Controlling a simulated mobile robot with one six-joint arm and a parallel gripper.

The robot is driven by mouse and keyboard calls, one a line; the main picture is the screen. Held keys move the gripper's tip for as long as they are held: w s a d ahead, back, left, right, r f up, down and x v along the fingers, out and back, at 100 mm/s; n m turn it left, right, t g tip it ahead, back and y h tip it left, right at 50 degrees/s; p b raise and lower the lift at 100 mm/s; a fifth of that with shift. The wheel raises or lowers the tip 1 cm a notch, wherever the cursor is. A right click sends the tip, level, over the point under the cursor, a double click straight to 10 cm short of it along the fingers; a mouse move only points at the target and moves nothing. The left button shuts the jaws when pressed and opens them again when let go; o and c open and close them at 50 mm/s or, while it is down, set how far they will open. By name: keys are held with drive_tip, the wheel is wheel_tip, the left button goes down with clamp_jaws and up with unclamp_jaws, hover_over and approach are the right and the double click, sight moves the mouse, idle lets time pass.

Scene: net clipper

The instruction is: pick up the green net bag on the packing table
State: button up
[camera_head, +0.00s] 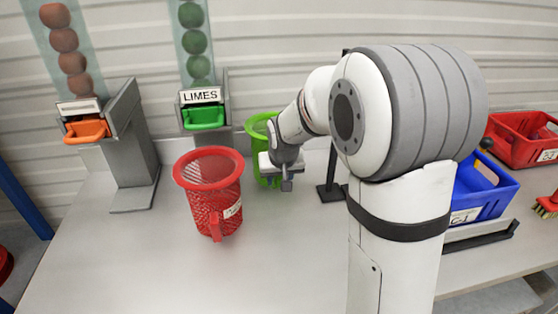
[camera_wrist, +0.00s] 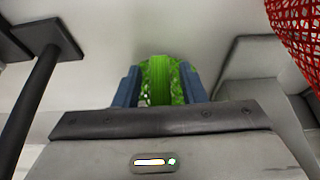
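My gripper (camera_head: 287,184) is low at the bag's near right side. In the wrist view, a bright green upright strip of the bag (camera_wrist: 160,80) is between the two blue-grey fingers of my gripper (camera_wrist: 161,90), with green mesh behind it. Small gaps show between the strip and each finger, so the fingers look open around it.
A red net basket (camera_head: 212,190) stands close to the left. Behind are the limes dispenser with a green tray (camera_head: 204,117) and another with an orange tray (camera_head: 87,131). A black stand (camera_head: 330,185) is just right. Blue (camera_head: 486,194) and red (camera_head: 520,148) bins are farther right. The front left table is clear.

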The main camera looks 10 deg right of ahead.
clamp_jaws()
